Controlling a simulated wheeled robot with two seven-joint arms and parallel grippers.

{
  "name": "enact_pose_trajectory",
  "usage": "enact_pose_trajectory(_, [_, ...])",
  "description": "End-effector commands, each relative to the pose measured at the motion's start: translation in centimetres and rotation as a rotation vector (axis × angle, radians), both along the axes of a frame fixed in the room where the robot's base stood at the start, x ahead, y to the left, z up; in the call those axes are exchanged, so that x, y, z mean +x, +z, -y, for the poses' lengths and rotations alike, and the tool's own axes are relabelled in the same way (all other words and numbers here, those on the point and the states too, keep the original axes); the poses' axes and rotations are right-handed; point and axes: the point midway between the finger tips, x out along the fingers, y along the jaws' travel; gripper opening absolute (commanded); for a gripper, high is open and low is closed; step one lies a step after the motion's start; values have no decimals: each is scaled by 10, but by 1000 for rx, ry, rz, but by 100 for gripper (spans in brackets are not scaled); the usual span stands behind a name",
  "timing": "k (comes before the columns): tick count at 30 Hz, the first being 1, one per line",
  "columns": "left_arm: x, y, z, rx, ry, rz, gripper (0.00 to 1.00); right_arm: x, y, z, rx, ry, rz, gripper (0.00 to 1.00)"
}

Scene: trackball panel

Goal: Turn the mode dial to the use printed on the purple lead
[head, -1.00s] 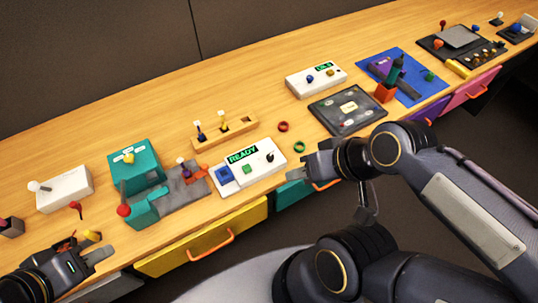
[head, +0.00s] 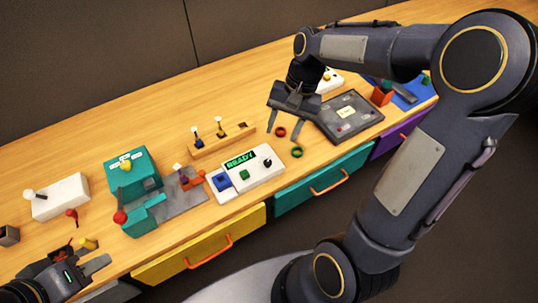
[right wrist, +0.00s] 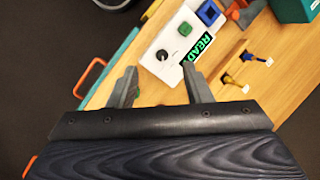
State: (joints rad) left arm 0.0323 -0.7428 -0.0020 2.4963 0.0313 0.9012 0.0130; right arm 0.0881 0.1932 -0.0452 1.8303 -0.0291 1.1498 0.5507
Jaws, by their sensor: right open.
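A wooden rack (head: 238,138) holds a blue and a yellow lead behind the panel. A red ring (head: 281,132) and a green ring (head: 297,152) lie to its right. A teal machine (head: 128,175) with a red-knobbed lever stands left. A dark tray (head: 350,118) lies right.

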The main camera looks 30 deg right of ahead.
Motion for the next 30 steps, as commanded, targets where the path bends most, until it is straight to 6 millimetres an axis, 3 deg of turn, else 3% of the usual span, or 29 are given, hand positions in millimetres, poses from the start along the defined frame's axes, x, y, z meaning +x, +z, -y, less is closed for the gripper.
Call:
enact_pose_trajectory(3, [0,-1,0,0,0,0,36,30,-37,2,-16,-73,-139,45])
enact_pose_trajectory(10, [0,-2,0,0,0,0,36,53,-75,1,-44,-151,-267,45])
enact_pose_trajectory(16, [0,1,0,0,0,0,36,50,-93,-4,-48,-156,-282,45])
enact_pose_trajectory(24, [0,6,0,0,0,0,36,39,-133,-16,-48,-155,-279,45])
enact_pose_trajectory(30, [0,8,0,0,0,0,36,36,-148,-21,-47,-156,-276,45])
